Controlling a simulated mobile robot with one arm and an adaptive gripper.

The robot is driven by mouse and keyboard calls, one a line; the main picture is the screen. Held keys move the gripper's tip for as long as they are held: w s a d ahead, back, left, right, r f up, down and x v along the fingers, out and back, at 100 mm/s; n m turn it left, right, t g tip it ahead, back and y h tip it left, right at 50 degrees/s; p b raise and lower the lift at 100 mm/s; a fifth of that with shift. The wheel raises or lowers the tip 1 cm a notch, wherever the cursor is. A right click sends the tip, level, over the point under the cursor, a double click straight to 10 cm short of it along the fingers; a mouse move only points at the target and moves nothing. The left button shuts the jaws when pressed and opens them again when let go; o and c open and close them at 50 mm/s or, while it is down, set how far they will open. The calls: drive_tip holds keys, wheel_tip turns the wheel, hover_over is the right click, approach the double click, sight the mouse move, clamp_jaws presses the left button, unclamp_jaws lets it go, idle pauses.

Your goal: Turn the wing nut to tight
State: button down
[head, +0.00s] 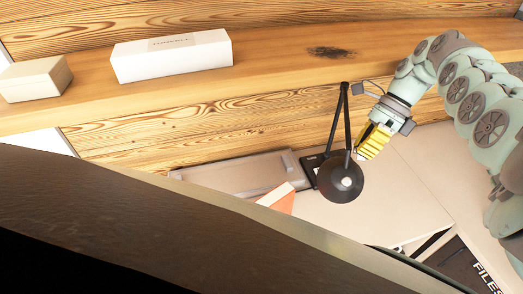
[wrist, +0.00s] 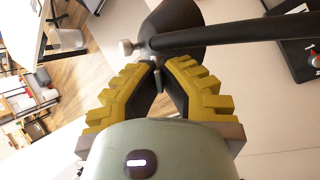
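A black desk lamp (head: 341,184) with a round shade and thin arms stands below the wooden ledge. In the wrist view the lamp's dark shade (wrist: 178,22) and black arm (wrist: 235,36) lie just beyond my fingertips. A small grey piece (wrist: 157,76), possibly the wing nut, shows in the narrow gap between the tips; I cannot tell whether they touch it.
A long white box (head: 172,56) and a smaller cream box (head: 35,79) sit on the wooden ledge (head: 270,75). A shallow tray (head: 225,178) and an orange-and-white object (head: 279,198) lie left of the lamp. The pale desk top (head: 400,185) is clear right of the lamp.

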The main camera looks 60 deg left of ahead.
drive_tip(key=c, duration=1.1)
unclamp_jaws()
drive_tip(key=shift+c, duration=0.2)
drive_tip(key=shift+s+r+p, duration=0.1)
drive_tip(key=shift+r+p, duration=0.1)
drive_tip(key=shift+p, duration=0.7)
drive_tip(key=t+y+p, duration=0.2)
drive_tip(key=p, duration=0.5)
drive_tip(key=shift+s+n, duration=0.15)
drive_tip(key=shift+n, duration=0.25)
